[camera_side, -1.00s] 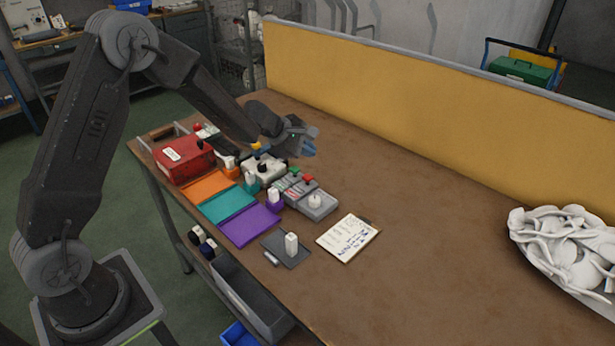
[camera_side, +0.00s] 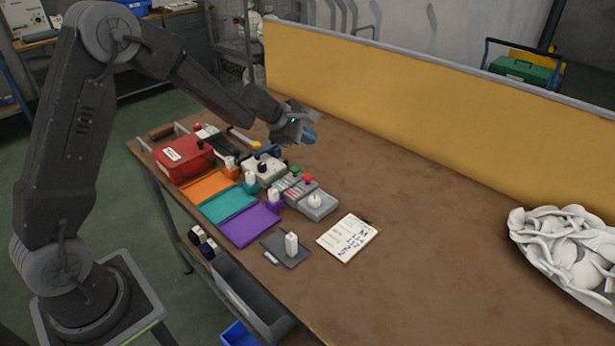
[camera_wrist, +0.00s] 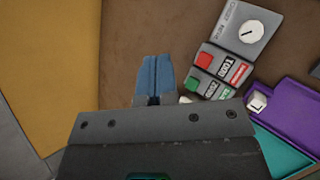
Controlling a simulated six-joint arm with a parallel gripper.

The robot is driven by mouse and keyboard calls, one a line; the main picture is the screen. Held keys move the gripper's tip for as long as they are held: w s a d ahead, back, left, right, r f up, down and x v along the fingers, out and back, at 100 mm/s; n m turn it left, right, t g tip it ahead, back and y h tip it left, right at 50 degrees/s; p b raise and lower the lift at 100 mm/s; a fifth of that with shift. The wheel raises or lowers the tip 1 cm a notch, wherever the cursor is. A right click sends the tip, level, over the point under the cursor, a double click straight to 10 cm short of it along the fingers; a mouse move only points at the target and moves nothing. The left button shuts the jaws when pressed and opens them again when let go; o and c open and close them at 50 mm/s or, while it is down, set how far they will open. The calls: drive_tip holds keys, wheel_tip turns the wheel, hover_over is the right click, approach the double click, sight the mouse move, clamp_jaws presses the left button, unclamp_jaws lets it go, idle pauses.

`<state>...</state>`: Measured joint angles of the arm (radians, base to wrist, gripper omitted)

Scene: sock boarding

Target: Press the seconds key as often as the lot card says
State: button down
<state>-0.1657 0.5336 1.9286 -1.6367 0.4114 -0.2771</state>
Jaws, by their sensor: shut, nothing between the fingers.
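Two grey key boxes stand side by side on the table, one with a green key (camera_side: 295,170) and one with a red key (camera_side: 308,179). My gripper (camera_side: 309,136) is shut and empty, above the table behind the boxes. Its blue fingertips (camera_wrist: 156,75) are apart from the keys.
A grey dial unit (camera_side: 317,205) adjoins the key boxes. Orange, teal and purple mats (camera_side: 249,225), a red box (camera_side: 184,158) and a white device (camera_side: 263,168) stand left. A yellow partition (camera_side: 430,110) bounds the back. The middle right tabletop is clear.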

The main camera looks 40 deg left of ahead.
sight(307, 178)
drive_tip(key=shift+f, duration=4.45)
drive_tip(key=shift+f, duration=0.4)
drive_tip(key=shift+f, duration=0.7)
drive_tip(key=shift+r, duration=1.1)
drive_tip(key=shift+r, duration=2.55)
